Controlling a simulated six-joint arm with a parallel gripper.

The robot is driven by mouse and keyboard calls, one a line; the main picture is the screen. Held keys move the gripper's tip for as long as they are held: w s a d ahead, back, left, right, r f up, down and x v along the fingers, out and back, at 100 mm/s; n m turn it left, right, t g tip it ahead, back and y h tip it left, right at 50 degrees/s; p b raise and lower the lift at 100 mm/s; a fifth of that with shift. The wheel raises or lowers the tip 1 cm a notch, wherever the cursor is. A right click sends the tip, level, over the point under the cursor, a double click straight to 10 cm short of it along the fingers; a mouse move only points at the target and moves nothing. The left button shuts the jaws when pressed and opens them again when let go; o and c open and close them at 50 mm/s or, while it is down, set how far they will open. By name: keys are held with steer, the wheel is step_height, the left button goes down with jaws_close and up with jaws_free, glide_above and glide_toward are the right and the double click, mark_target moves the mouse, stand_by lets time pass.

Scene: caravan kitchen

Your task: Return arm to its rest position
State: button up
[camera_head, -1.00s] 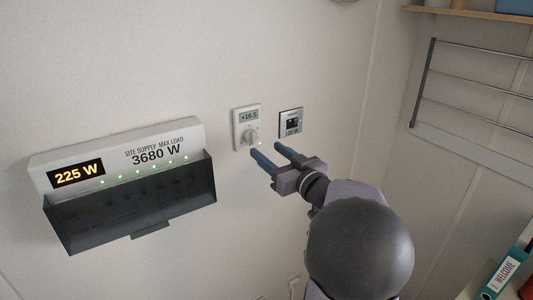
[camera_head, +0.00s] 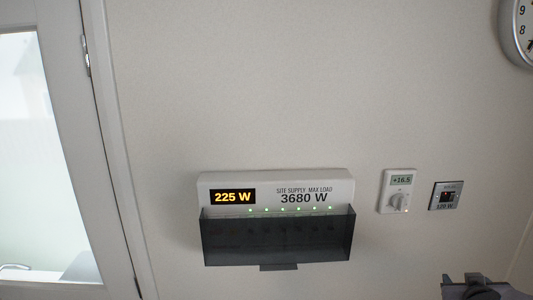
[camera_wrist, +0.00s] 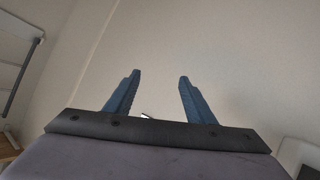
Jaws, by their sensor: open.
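My gripper (camera_wrist: 160,82) shows in the wrist view with its two blue fingers spread apart. Nothing is between them, and plain wall lies beyond. In the head view only a grey part of my arm shows at the bottom right edge; the fingers cannot be made out there.
A supply panel (camera_head: 212,180) reading 225 W, with a dark cover (camera_head: 277,240), is on the wall. A thermostat (camera_head: 398,190) reading +16.5 and a small switch plate (camera_head: 445,195) are to its right. A clock (camera_head: 512,50) is at upper right, a door (camera_head: 60,150) at left. A rack (camera_wrist: 15,62) shows in the wrist view.

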steer(key=s+a+f+m+g+y, duration=0.1)
steer(key=s+a+f+m+g, duration=0.15)
steer(key=s+f+g, duration=0.7)
steer(key=s+a+f+y, duration=0.3)
steer(key=s+a+f, duration=0.3)
steer(key=s+a, duration=0.25)
steer(key=a+n+g+y+b, duration=0.1)
steer(key=a+n+y, duration=0.3)
steer(key=a, duration=2)
step_height(320, 180, down, 64)
steer(key=n+h+b, duration=0.1)
steer(key=b, duration=6.2)
steer(key=shift+w+a+f+b, duration=0.2)
steer(key=shift+f+b, duration=0.05)
steer(key=shift+b, duration=0.15)
